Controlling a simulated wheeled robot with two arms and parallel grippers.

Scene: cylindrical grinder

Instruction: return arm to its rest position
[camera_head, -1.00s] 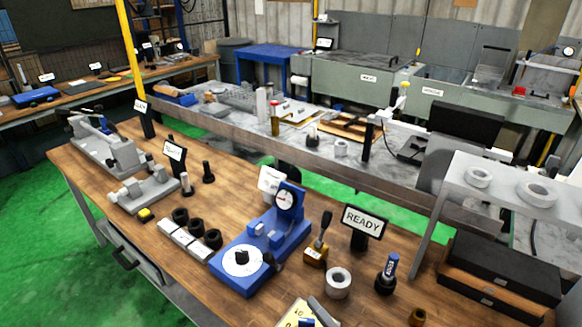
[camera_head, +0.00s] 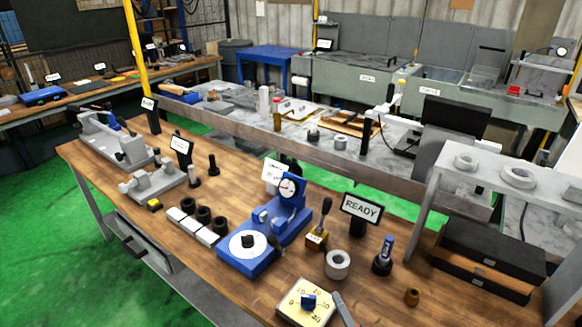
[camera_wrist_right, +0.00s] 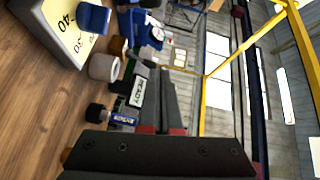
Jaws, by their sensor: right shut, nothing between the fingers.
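My right gripper (camera_wrist_right: 167,78) shows in the right wrist view, its two dark fingers close together, shut and empty. Its dark body with red parts fills the bottom of that view. No object is between the fingers. Past it lie the wooden bench and the READY sign (camera_wrist_right: 137,92). In the head view no clear gripper shape stands out; a grey strip (camera_head: 344,308) at the bottom edge beside the yellow dial box (camera_head: 306,312) cannot be told for sure. My left gripper is not in view.
A grey shelf (camera_head: 500,178) rises at right.

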